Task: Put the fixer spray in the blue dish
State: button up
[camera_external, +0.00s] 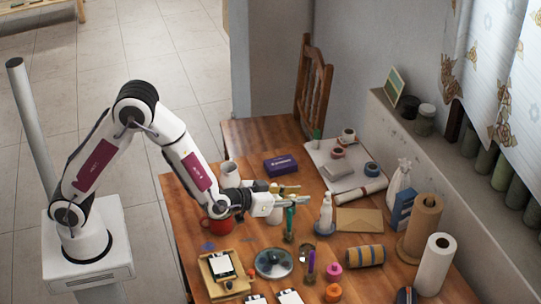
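A white bottle with a narrow top (325,211), which looks like the fixer spray, stands upright near the middle of the table. It appears to stand in the small blue dish (317,231), whose rim shows around its base. My gripper (302,195) is just left of the bottle, above the table, pointing right. A small gap seems to separate it from the bottle. Its fingers are small here and overlap thin objects behind and below, so I cannot tell how far they are apart.
A red mug (216,231) is under my wrist. A green upright object (290,222) stands below the gripper. A round glass dish (273,263), a striped roll (365,256), an envelope (359,220) and paper-towel rolls (435,264) crowd the table. A purple box (281,165) lies behind.

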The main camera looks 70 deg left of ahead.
jog(key=s+a+r+m+g+h, duration=0.2)
jog(key=s+r+g+h, duration=0.2)
jog(key=s+r, duration=1.05)
jog(key=s+a+g+y, duration=0.1)
jog(key=s+a+g, duration=0.1)
jog(key=s, duration=1.1)
jog(key=s+a+f+g, duration=0.1)
jog(key=s+a, duration=0.4)
jog(key=s, duration=0.8)
jog(key=shift+s+f+g+y, duration=0.15)
jog(key=shift+g+y, duration=0.25)
jog(key=shift+g, duration=0.3)
